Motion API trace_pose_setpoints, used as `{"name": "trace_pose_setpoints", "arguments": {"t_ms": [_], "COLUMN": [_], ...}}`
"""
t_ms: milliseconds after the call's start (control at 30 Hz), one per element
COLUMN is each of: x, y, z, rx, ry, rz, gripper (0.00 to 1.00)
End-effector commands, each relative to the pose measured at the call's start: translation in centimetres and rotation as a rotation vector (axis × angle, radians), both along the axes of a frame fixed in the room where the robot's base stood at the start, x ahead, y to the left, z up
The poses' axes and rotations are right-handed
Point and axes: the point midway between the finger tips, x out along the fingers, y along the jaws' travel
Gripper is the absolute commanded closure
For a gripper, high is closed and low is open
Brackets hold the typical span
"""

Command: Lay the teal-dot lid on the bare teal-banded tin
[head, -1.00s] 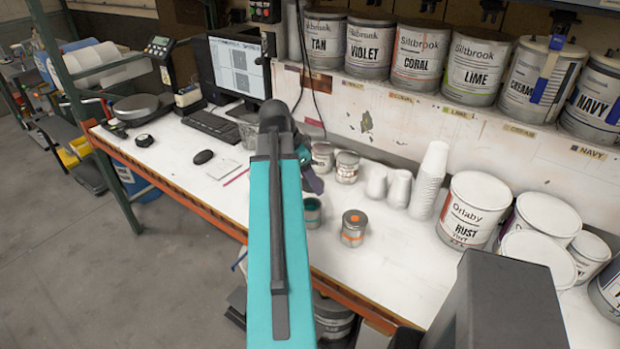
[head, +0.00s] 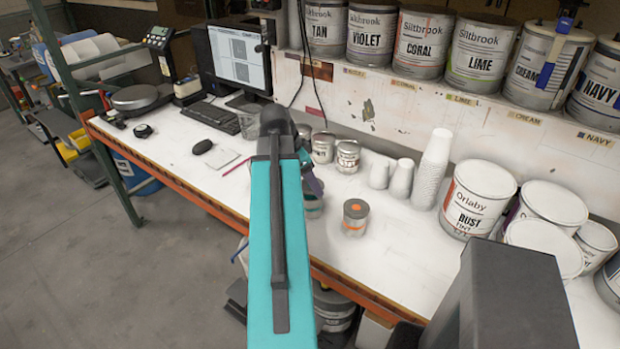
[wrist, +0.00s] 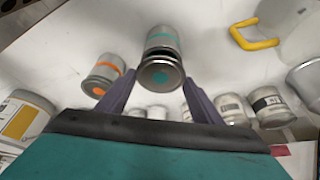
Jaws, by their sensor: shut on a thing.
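My gripper (wrist: 158,84) is shut on the teal-dot lid (wrist: 161,75), a round metal lid with a teal dot, held between its two fingertips. In the wrist view the bare teal-banded tin (wrist: 162,38) stands just beyond the lid, with its dark open mouth partly showing behind the lid's edge. The lid overlaps the mouth in this view; I cannot tell whether they touch. In the head view my arm hides most of the gripper (head: 314,184) and the lid; the tin (head: 313,209) shows partly below the fingers.
An orange-banded tin (head: 355,218) with an orange-dot lid stands close to the right. Behind are small labelled tins (head: 347,156), white cups (head: 433,170) and large white buckets (head: 478,200). The white bench (head: 400,250) is clear in front.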

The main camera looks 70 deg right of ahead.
Motion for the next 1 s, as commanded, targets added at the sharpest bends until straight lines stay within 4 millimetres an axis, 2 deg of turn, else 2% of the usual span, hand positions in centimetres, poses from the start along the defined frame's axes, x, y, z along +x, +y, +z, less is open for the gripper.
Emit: {"name": "trace_pose_setpoints", "arguments": {"t_ms": [200,1000], "x": [-0.01,0.01], "y": [0.01,0.02], "z": [-0.67,-1.00], "rx": [0.000,0.000], "ry": [0.000,0.000], "rz": [0.000,0.000], "gripper": [0.60,0.60]}}
